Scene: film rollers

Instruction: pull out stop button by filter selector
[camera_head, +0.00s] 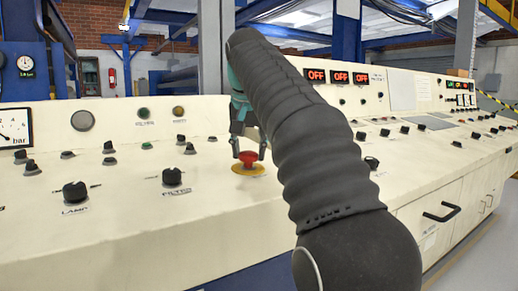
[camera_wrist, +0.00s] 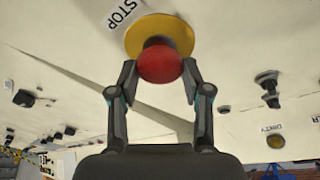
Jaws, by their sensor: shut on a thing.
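The stop button is a red mushroom knob (camera_head: 248,158) on a yellow round plate (camera_head: 250,170), on the sloped cream console. The filter selector (camera_head: 172,176), a black knob labelled FILTER, is to its left. My gripper (camera_head: 248,155) comes down on the button from above, with a finger on each side of the red knob. In the wrist view the red knob (camera_wrist: 160,65) lies between the fingertips (camera_wrist: 160,72), in front of its yellow plate (camera_wrist: 160,36) with the STOP label (camera_wrist: 122,14) beside it. The gripper is shut on the knob. A dark stem shows behind the red cap.
A LAMP knob (camera_head: 75,192) and several small black switches stand on the console left of the button. Red OFF displays (camera_head: 338,77) are on the upright panel at right. My arm hides the console just right of the button.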

